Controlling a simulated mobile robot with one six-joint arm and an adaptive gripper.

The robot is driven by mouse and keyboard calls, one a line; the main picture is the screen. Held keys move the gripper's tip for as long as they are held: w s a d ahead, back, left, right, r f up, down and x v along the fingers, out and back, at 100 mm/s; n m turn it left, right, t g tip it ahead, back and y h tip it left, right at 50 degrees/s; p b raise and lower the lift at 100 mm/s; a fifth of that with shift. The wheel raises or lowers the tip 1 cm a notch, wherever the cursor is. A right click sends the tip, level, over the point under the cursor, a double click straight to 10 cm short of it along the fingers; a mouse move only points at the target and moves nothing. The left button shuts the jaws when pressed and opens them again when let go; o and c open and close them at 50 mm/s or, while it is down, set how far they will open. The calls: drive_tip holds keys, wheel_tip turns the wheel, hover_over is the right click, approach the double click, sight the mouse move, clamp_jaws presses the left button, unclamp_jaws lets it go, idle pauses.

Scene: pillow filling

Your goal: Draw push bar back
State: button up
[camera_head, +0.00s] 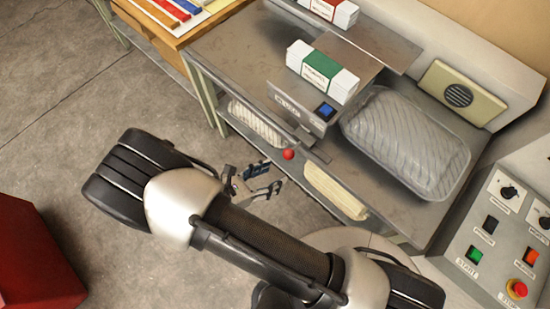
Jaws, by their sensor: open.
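A red ball knob (288,154) sits at the front of the grey metal bench, just below a grey scale-like unit (305,108) with a small blue display. The push bar itself is not clear; the knob seems to be its end, and the rest is hidden or too small to tell. My gripper (262,182) is open and empty, in front of the bench, a little below and left of the knob and apart from it.
A translucent ribbed cushion-like cover (410,140) lies on the bench to the right. A green-and-white pack (323,75) stands on the unit. A control panel (505,235) with buttons is at the lower right.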

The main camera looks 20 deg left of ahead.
sight(285, 157)
drive_tip(key=s+a+f+n+t+y, duration=0.1)
drive_tip(key=s+a+n+t+y, duration=0.1)
drive_tip(key=s+a+n+y, duration=0.15)
drive_tip(key=shift+n+h, duration=0.35)
drive_tip(key=shift+h, duration=0.1)
drive_tip(key=x, duration=0.6)
drive_tip(key=b+x, duration=0.1)
drive_tip(key=x, duration=1)
drive_tip(key=shift+w+a+f+b, duration=0.1)
drive_tip(key=shift+w+f+b, duration=0.2)
drive_tip(key=shift+f+b, duration=0.05)
clamp_jaws()
